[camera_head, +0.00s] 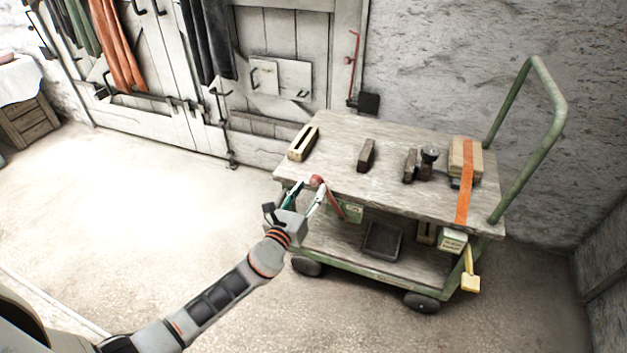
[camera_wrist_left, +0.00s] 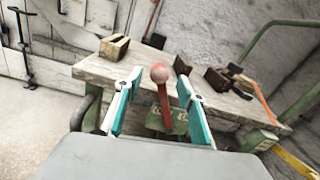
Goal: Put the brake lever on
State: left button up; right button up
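The brake lever (camera_head: 334,203) is a red bar with a round red knob (camera_head: 317,181) at the near left end of the cart (camera_head: 352,188). In the left wrist view, the lever (camera_wrist_left: 164,104) leans slightly, with its knob (camera_wrist_left: 160,73) on top. My left gripper (camera_head: 308,190) is open at that end of the cart. In the left wrist view, its teal-padded fingers (camera_wrist_left: 160,80) stand either side of the lever, with gaps on both sides. The lever's lower end is partly hidden at a green box (camera_wrist_left: 166,120). My right gripper is not in view.
The cart top holds a pale wooden block (camera_head: 303,142), a dark block (camera_head: 366,155), dark tools (camera_head: 411,165) and a box (camera_head: 466,158) under an orange strap (camera_head: 463,208). A dark tray (camera_head: 382,241) sits on the lower shelf. Floor left of the cart is clear.

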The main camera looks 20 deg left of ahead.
aim_at(313, 184)
pick_arm(q)
jog(key=w, duration=0.4)
jog(key=shift+w+d+f+b, duration=0.15)
jog(key=shift+w+d+b, duration=0.05)
jog(key=shift+w+b, duration=0.2)
grip_shut()
